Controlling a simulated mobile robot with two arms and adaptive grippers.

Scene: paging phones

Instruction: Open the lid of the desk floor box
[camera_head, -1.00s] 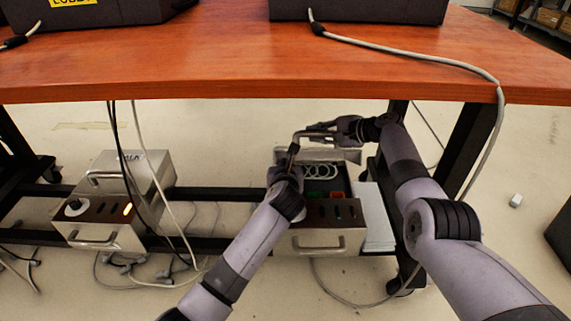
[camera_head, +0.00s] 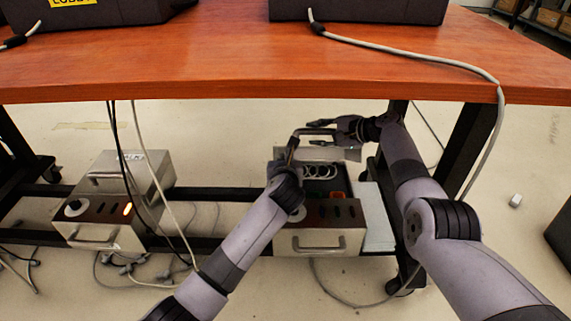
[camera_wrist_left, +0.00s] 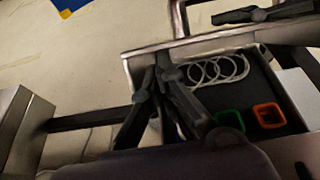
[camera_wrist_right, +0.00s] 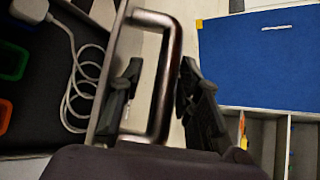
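The desk floor box (camera_head: 318,242) is the metal box under the right side of the desk. Its lid (camera_head: 335,154) stands raised at the back, with a bar handle (camera_wrist_right: 166,90) on its outer side. The inside shows a coiled cable (camera_wrist_left: 220,70), a green square piece (camera_wrist_left: 229,120) and an orange one (camera_wrist_left: 268,115). My right gripper (camera_wrist_right: 158,88) is open, its fingers on either side of the handle bar with gaps. My left gripper (camera_wrist_left: 160,72) is at the lid's left part, fingertips close together against its inner side; whether they pinch anything is unclear.
A second floor box (camera_head: 105,210) with a knob and orange light stands at left under the desk. Cables hang beside it. A dark desk leg (camera_head: 470,150) is near my right arm.

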